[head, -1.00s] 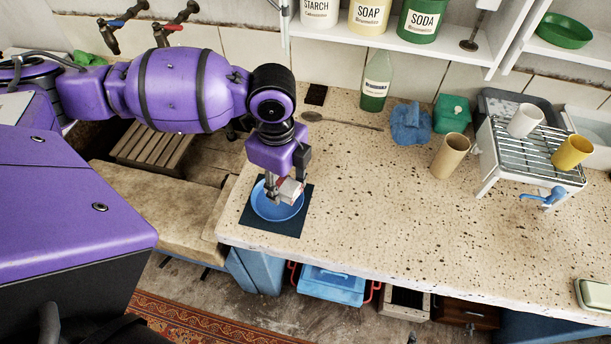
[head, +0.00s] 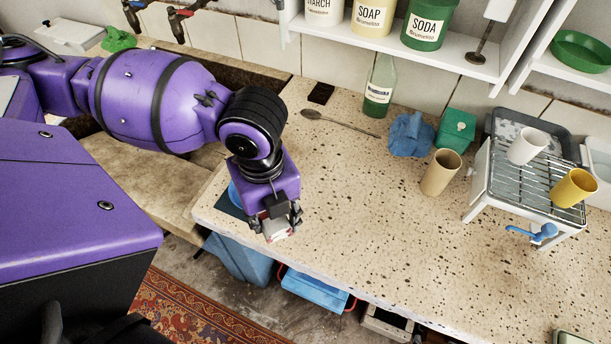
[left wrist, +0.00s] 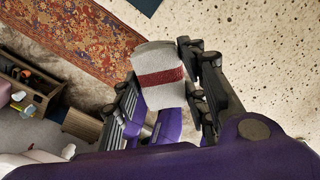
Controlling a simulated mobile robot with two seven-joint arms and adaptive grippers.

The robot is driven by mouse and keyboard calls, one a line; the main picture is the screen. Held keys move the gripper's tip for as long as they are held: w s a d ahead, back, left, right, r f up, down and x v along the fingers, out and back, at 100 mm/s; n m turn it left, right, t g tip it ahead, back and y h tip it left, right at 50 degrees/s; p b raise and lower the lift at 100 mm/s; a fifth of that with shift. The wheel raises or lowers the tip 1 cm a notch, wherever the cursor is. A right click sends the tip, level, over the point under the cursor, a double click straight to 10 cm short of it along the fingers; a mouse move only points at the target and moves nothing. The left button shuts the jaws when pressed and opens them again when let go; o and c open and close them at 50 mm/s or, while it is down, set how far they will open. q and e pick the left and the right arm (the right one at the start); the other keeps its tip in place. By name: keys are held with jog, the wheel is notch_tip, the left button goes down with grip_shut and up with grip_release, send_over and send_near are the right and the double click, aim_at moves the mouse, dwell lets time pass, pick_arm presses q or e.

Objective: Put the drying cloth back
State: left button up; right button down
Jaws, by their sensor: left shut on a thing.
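A small folded white cloth with a dark red band, which I take as the drying cloth (head: 278,232), is in my left gripper (head: 276,218). In the left wrist view the cloth (left wrist: 160,62) sits between the two fingers, which are shut on it. In the head view, the gripper is over the left front part of the speckled counter (head: 340,215), near its front edge. The gripper hides much of the cloth there. My right gripper is not in view.
A blue dish (head: 236,196) on a dark mat (head: 226,206) is partly behind the gripper. A crumpled blue cloth (head: 408,138), a tan cup (head: 440,172) and a wire rack (head: 520,180) with two cups stand to the right. The middle counter is clear.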

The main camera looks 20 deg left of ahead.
pick_arm(q)
jog(key=shift+s+d+r, duration=0.1)
jog(key=shift+d, duration=0.2)
jog(key=shift+d+m, duration=0.15)
jog(key=shift+m, duration=0.25)
jog(key=w+d+f, duration=0.1)
jog(key=w+f, duration=0.2)
jog(key=w, duration=0.1)
jog(key=w+d+f+b, duration=0.1)
jog(key=w+d+f, duration=0.1)
jog(key=w+f, duration=0.1)
jog(key=w+d+f, duration=0.1)
jog(key=w+f, duration=0.2)
jog(key=w, duration=0.2)
jog(key=shift+w+d+f, duration=0.15)
jog(key=shift+d, duration=0.1)
jog(key=shift+w+d+f, duration=0.1)
jog(key=shift+w+f, duration=0.1)
jog(key=shift+f, duration=0.05)
jog(key=shift+w+f+b, duration=0.1)
jog(key=shift+f+b, duration=0.25)
jog(key=shift+f, duration=1.3)
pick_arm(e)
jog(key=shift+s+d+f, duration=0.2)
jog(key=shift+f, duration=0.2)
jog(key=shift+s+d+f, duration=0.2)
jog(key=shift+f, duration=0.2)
pick_arm(q)
jog(key=shift+f, duration=0.1)
